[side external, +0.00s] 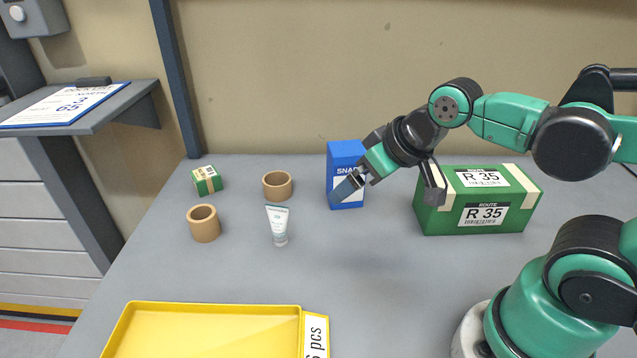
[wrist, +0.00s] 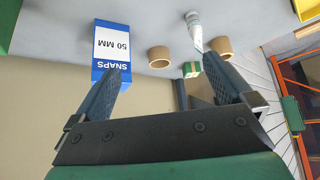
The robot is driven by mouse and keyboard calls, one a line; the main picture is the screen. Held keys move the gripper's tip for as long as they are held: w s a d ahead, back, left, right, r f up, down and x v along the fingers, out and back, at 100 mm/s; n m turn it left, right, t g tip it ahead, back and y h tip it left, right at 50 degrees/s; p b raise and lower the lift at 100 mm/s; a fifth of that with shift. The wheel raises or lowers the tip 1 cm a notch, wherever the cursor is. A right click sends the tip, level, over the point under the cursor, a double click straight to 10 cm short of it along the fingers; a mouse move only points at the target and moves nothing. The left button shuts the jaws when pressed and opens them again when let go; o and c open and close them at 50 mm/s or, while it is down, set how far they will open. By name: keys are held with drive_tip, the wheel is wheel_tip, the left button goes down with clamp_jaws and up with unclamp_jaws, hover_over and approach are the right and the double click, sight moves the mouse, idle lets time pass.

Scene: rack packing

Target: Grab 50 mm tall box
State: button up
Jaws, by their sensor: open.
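A blue and white box (side external: 345,157) stands upright on the grey table near the back wall. In the wrist view the same box (wrist: 112,48) is left of centre, and its label reads "SNAPS 50 MM". My gripper (side external: 386,198) is open, with its fingers spread wide. In the side view its left finger overlaps the front of the blue box; I cannot tell if they touch.
A large green "R 35" box (side external: 470,212) stands right of the gripper. Left are a small green box (side external: 207,180), two tan rings (side external: 277,185) (side external: 203,224) and a white tube (side external: 279,222). A yellow tray (side external: 210,306) is at the front. The table's middle is clear.

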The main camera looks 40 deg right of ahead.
wheel_tip(320, 180, up, 5)
drive_tip(key=m+y, duration=1.1)
drive_tip(key=m, duration=1.4)
hover_over(360, 146)
drive_tip(key=s+d, duration=0.2)
wheel_tip(360, 146, down, 2)
drive_tip(key=shift+t, duration=0.4)
wheel_tip(360, 146, down, 6)
drive_tip(key=shift+w+f, duration=0.1)
drive_tip(key=shift+w, duration=0.05)
drive_tip(key=shift+x, duration=2.85)
drive_tip(key=shift+f, duration=0.2)
drive_tip(key=c, duration=1.4)
drive_tip(key=shift+r, duration=0.1)
drive_tip(key=shift+c, duration=0.2)
